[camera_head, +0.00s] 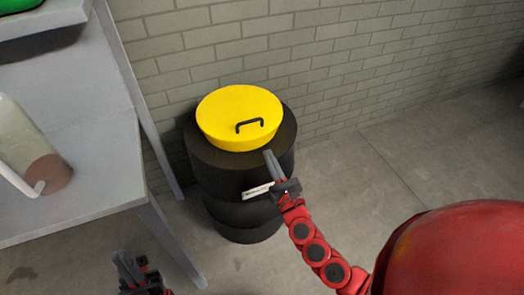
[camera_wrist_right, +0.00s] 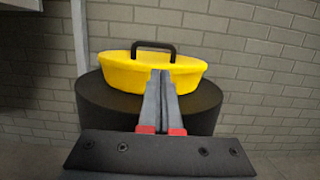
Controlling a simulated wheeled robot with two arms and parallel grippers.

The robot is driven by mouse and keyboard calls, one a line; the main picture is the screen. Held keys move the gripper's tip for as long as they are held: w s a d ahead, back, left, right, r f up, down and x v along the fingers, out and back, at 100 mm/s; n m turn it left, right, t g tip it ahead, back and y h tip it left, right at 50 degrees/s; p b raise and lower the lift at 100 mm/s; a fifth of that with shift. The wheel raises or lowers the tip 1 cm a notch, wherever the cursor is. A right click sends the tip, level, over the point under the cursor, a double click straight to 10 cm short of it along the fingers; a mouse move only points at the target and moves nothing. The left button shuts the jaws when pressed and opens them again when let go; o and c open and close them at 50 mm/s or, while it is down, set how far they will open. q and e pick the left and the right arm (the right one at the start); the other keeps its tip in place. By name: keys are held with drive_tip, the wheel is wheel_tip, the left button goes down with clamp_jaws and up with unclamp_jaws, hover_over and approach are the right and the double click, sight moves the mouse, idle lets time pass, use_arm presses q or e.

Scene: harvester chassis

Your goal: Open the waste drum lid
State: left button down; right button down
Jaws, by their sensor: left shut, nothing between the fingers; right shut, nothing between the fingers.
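The waste drum (camera_head: 240,218) is black and stands on the floor against the brick wall. Its round yellow lid (camera_head: 225,108) sits flat on top, with a black bar handle (camera_head: 249,126) on it. The lid also shows in the right wrist view (camera_wrist_right: 120,72), with the handle (camera_wrist_right: 153,46) standing up at its top. My right gripper (camera_head: 268,154) is shut and empty, its fingertips at the near side of the lid, below the handle. I cannot tell whether they touch the lid. My left gripper (camera_head: 122,258) is shut and empty, low at the bottom left, away from the drum.
A grey table (camera_head: 90,190) stands left of the drum, with a pale container (camera_head: 25,140) on it and a shelf (camera_head: 45,20) above. The brick wall (camera_head: 330,40) is close behind the drum. The floor (camera_head: 400,170) to the right is clear.

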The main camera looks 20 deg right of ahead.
sight(258, 136)
drive_tip(key=p+x, duration=0.1)
drive_tip(key=x, duration=0.7)
drive_tip(key=shift+w, duration=0.75)
drive_tip(key=shift+r, duration=0.1)
